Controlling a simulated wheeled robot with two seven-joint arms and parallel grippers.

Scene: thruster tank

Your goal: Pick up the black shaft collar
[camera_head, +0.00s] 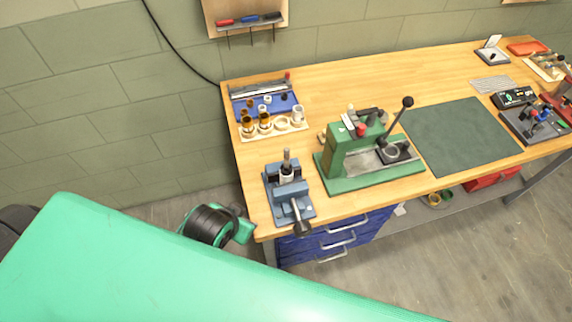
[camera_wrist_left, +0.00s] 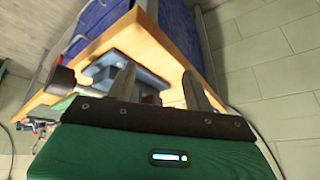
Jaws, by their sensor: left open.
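Small dark ring-like parts (camera_head: 283,97) lie on a blue mat (camera_head: 243,113) at the back left of the bench; one may be the black shaft collar, but they are too small to tell. The collar does not show clearly in the left wrist view. My left gripper (camera_wrist_left: 160,88) is open, its two fingers apart with nothing held between them. It is near the bench's left front corner, with the blue vise (camera_wrist_left: 130,68) beyond the fingers. In the head view its fingers cannot be made out. My right gripper is in neither view.
The blue vise (camera_head: 290,195) stands at the bench's left front corner. A green arbor press (camera_head: 345,165) with a raised lever is right of it. A tan holder (camera_head: 275,133) with bottles sits behind. The dark green mat (camera_head: 460,137) is clear.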

